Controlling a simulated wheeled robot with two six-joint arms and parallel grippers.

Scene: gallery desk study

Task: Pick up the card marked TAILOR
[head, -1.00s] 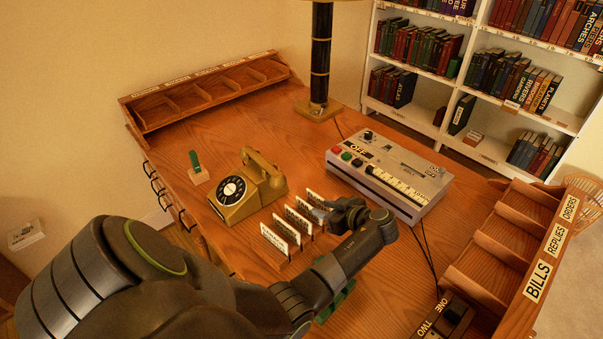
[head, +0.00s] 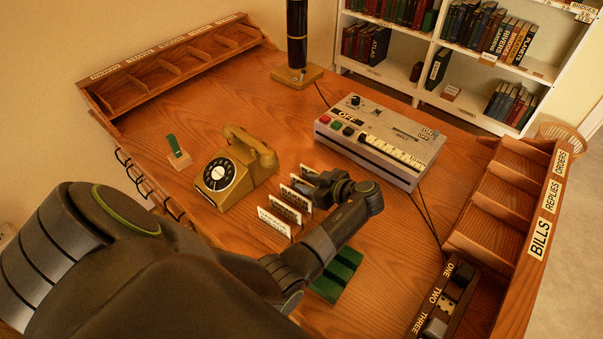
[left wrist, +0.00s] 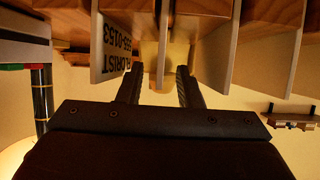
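Several white cards stand upright in a row on the desk in the head view, with the front card (head: 273,222) nearest me. Their small print is too blurred there to tell which is TAILOR. My left gripper (head: 312,187) is at the back part of the row, from the right, and partly hides the cards there. In the left wrist view the left gripper (left wrist: 159,85) has its two fingers apart. A thin card seen edge-on (left wrist: 163,45) lines up with the gap between them; its face is hidden. A card reading FLORIST 555-0153 (left wrist: 112,48) is just left of the fingers.
A yellow rotary telephone (head: 235,170) stands left of the cards. A grey machine marked OFF (head: 375,140) stands behind them. A green block (head: 340,275) lies below my left forearm. Labelled wooden pigeonholes (head: 505,200) line the right edge.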

